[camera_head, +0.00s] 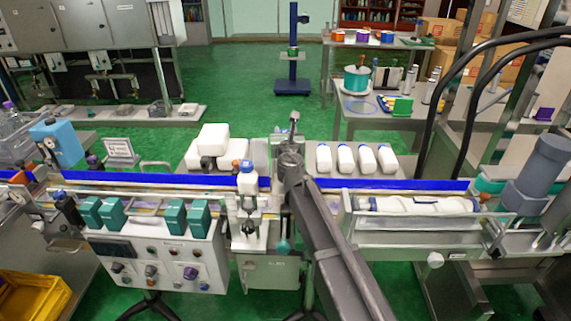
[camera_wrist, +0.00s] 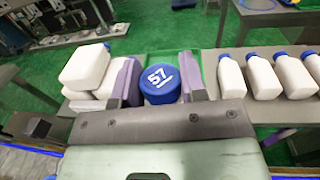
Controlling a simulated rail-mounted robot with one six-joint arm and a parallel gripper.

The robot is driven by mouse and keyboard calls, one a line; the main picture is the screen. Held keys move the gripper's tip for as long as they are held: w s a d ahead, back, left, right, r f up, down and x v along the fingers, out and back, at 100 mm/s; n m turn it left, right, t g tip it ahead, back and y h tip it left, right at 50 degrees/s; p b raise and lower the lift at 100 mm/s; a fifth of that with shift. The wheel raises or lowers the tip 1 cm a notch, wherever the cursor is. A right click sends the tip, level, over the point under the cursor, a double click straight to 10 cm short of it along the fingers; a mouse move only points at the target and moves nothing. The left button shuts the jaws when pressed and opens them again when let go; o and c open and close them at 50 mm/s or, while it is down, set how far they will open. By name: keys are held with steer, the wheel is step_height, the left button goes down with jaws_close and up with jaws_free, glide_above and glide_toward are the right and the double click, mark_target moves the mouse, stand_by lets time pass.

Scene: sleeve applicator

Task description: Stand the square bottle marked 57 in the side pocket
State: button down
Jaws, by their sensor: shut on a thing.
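The bottle marked 57 shows in the wrist view by its round blue cap (camera_wrist: 158,84), which bears a white 57. The cap sits between the two purple fingers of my gripper (camera_wrist: 160,78), which is shut on the bottle. The bottle's body is hidden below the cap. In the head view my gripper (camera_head: 291,160) is above the conveyor line, in front of the back shelf, and the arm hides what it holds. I cannot make out the side pocket for certain in either view.
Another blue-capped bottle (camera_head: 247,180) stands in the applicator. A long blue rail (camera_head: 400,184) runs along the line.

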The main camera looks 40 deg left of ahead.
step_height(320, 180, down, 4)
steer(key=b, duration=0.4)
steer(key=shift+f, duration=0.25)
steer(key=shift+r, duration=0.1)
steer(key=c, duration=0.7)
jaws_free()
steer(key=shift+r, duration=0.1)
steer(key=v, duration=1.2)
steer(key=shift+r, duration=0.1)
